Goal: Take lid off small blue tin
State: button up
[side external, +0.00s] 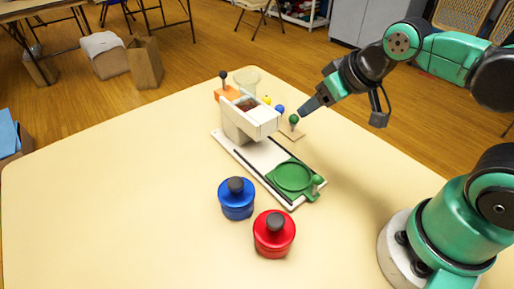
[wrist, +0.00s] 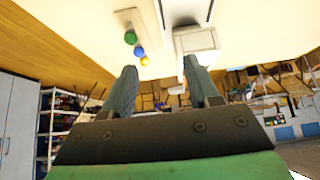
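The small blue tin (side external: 236,204) stands upright on the table in the side external view, with its lid and dark knob (side external: 236,185) on top. My gripper (side external: 307,109) is in the air at the upper right of the tin, well apart from it, beyond the green tray. In the wrist view its two fingers (wrist: 165,88) are spread with nothing between them. The tin does not show in the wrist view.
A red tin (side external: 274,240) with a dark knob stands close to the blue tin. A white stand (side external: 262,117) with a green round tray (side external: 291,178) is behind them. Yellow, blue and green balls (side external: 280,109) are beside the stand. The table's left side is clear.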

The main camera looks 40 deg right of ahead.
jog(key=o, duration=0.6)
jog(key=shift+c, duration=0.2)
jog(key=n+g+y, duration=0.3)
jog(key=n+g, duration=0.1)
jog(key=n, duration=0.5)
send_near(241, 182)
jog(key=x, duration=0.5)
jog(key=shift+d+f, duration=0.1)
jog(key=shift+f, duration=0.05)
jog(key=shift+x, duration=2.75)
